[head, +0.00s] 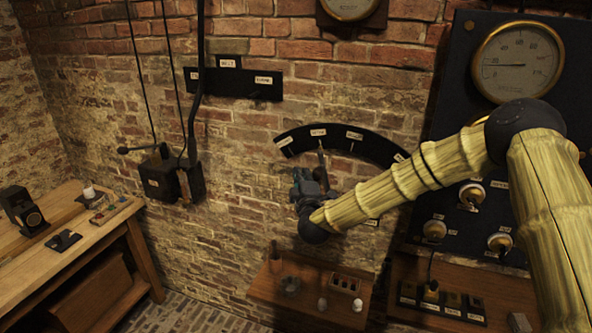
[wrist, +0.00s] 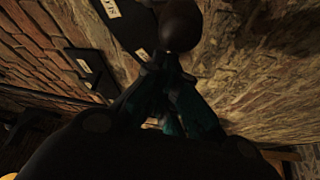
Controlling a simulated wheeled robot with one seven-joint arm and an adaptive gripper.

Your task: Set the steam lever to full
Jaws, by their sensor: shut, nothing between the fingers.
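A dark curved plate (head: 378,146) with several small white labels is on the brick wall; the label words are too small to read. The steam lever (head: 321,157) seems to be the thin upright piece in front of the plate, its tip just under the second label from the left. Its lower part is hidden behind my gripper (head: 305,181), which is close to it. In the wrist view a dark round knob (wrist: 181,26), probably the lever's end, is just past the tips of my gripper (wrist: 160,62). My fingers are shut and empty; I cannot tell whether they touch the knob.
A black board (head: 440,175) with a gauge (head: 517,62) and several knobs is at right, partly behind my arm. A small wooden shelf (head: 262,285) with small items is below. A black switch box (head: 160,178) is on the wall at left, above a wooden bench (head: 110,222).

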